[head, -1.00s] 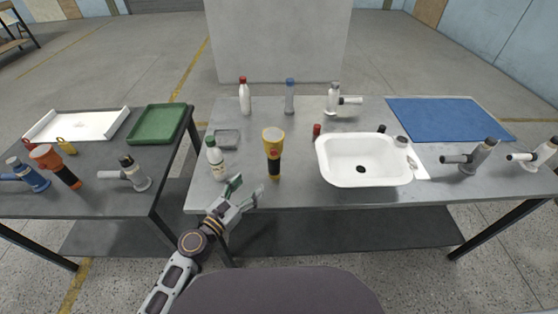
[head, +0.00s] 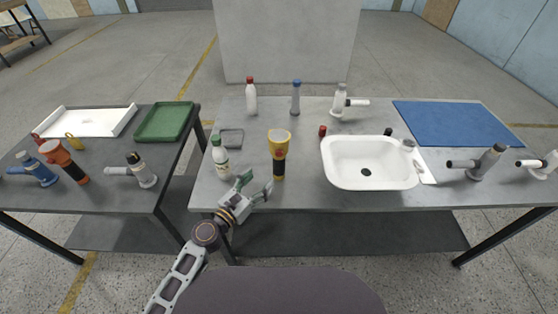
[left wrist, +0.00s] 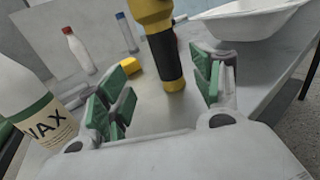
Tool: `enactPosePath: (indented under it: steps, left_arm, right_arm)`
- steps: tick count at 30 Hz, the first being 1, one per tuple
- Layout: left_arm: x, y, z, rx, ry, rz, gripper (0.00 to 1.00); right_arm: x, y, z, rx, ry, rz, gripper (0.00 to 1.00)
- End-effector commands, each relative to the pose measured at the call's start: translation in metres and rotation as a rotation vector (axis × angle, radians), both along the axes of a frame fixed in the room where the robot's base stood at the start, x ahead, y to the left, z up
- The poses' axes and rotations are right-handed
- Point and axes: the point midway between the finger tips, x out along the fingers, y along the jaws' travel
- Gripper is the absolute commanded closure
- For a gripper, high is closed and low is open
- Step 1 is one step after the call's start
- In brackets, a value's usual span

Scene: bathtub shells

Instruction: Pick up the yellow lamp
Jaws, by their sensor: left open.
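The yellow lamp (head: 279,152) is a flashlight with a yellow head and a black grip with a yellow end. It stands upright near the front edge of the middle table. My left gripper (head: 258,186) is open and empty, just in front of the lamp and to its left. In the left wrist view the lamp's black grip (left wrist: 166,58) shows ahead, between the spread green finger pads of my left gripper (left wrist: 162,95), with its top cut off. My right gripper is not in view.
A white wax bottle with a green cap (head: 220,158) stands close left of the lamp. A white basin (head: 333,178) is to the right. An orange flashlight (head: 62,160) is on the left table.

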Motion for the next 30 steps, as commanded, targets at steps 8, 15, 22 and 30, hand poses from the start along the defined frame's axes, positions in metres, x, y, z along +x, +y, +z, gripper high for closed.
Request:
enactPosePath:
  steps: [8, 15, 22, 30]
  left_arm:
    - [0.020, -0.014, 0.001, -0.001, -0.001, 0.001, 0.35]
    - [0.038, -0.025, 0.001, 0.000, -0.001, 0.002, 0.35]
    - [0.048, -0.033, 0.001, -0.001, -0.001, 0.001, 0.35]
    - [0.050, -0.034, 0.000, 0.000, 0.000, 0.001, 0.35]
  right_arm:
    - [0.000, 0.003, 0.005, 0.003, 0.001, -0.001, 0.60]
    - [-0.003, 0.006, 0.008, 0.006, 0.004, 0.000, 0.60]
    - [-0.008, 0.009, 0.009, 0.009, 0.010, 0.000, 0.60]
    - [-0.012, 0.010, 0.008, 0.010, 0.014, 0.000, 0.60]
